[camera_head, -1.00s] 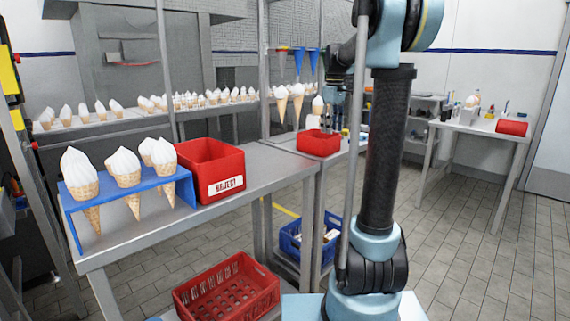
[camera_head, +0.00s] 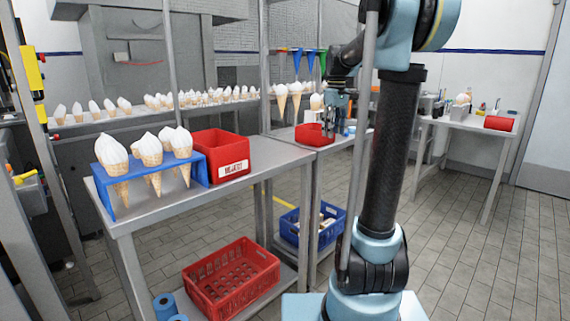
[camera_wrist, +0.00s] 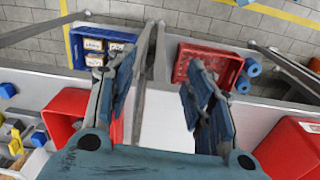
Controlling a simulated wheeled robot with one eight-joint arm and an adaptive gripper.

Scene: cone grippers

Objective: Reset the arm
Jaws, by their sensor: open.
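My arm rises at the right of the head view and bends over at the top. My gripper (camera_wrist: 163,92) is open in the wrist view, its two blue-padded fingers wide apart with nothing between them. In the head view my gripper (camera_head: 335,118) hangs by the smaller red bin (camera_head: 311,138), partly hidden by a grey post. I cannot tell whether it touches anything. In the wrist view, bare bench top shows between the fingers, and red bins stand at both sides.
A blue rack (camera_head: 134,203) holds several ice-cream cones beside a red bin (camera_head: 222,165) on the steel bench. Below are a red crate (camera_head: 232,296) and a blue crate (camera_head: 299,232). A side table (camera_head: 461,124) stands right. Tiled floor (camera_head: 470,265) is open at right.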

